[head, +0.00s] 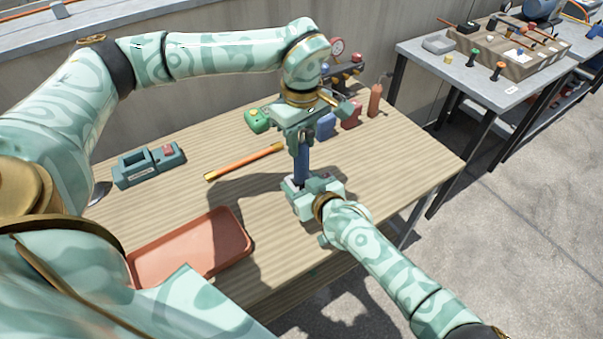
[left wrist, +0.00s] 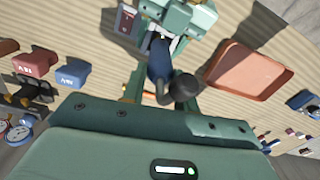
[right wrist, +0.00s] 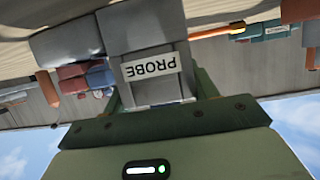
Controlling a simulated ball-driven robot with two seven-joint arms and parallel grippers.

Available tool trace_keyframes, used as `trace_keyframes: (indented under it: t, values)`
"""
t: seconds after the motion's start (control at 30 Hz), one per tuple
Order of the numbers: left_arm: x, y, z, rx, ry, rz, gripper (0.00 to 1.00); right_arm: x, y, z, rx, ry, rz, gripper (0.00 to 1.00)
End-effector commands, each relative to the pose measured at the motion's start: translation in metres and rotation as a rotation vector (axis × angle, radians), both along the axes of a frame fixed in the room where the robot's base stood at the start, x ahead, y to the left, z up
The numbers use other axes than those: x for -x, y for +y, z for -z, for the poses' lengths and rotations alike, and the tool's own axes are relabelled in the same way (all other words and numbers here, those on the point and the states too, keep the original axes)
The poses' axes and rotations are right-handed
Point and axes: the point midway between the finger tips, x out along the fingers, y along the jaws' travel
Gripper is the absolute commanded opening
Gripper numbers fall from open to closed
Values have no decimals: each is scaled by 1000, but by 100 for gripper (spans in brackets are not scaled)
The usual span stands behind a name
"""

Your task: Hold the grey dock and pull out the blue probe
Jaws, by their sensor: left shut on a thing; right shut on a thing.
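The blue probe (head: 301,165) stands upright in the head view, its lower end at the grey dock (head: 291,186). My left gripper (head: 299,138) is above the dock and shut on the upper part of the probe. In the left wrist view the dark blue probe (left wrist: 158,62) lies between the fingers, with a black end toward the camera. My right gripper (head: 312,190) is low at the table and shut on the dock. The right wrist view shows the dock (right wrist: 150,35) close up with an upside-down PROBE label. How deep the probe sits is hidden.
A terracotta tray (head: 190,250) lies at the front left of the wooden table. An orange rod (head: 243,162) and a teal case (head: 148,166) lie behind it.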

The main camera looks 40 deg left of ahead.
Motion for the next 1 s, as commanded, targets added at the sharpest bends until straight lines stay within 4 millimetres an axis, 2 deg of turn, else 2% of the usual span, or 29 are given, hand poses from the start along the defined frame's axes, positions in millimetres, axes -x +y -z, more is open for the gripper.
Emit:
trace_keyframes:
  t: [0.3, 0.63, 0.67, 0.73, 0.77, 0.93, 0.97, 1.0]
  values:
    - [-1, 0, -21, 0, -3, 1, 1, 0, -1, 1, 2, 1, 1, 28]
    - [0, 0, -24, 0, -2, 0, 1, 0, -1, 1, 2, 1, 1, 28]
    - [0, 0, -24, 0, -2, 0, 1, 0, -1, 1, 2, 1, 1, 61]
    - [0, 0, -24, 0, -2, 0, 1, 0, 0, 1, 1, 0, 1, 80]
    - [-1, 0, -24, 0, -2, 0, 1, 0, 0, 1, 1, 0, 1, 84]
    - [0, 0, -24, 0, -2, 0, 1, 0, 0, 0, 1, 0, 0, 84]
    - [0, 0, -24, 0, -2, 0, 1, 0, 0, 0, 1, 0, 0, 86]
    - [0, 0, -24, 0, -2, 0, 1, 0, 0, 0, 1, 0, 0, 97]
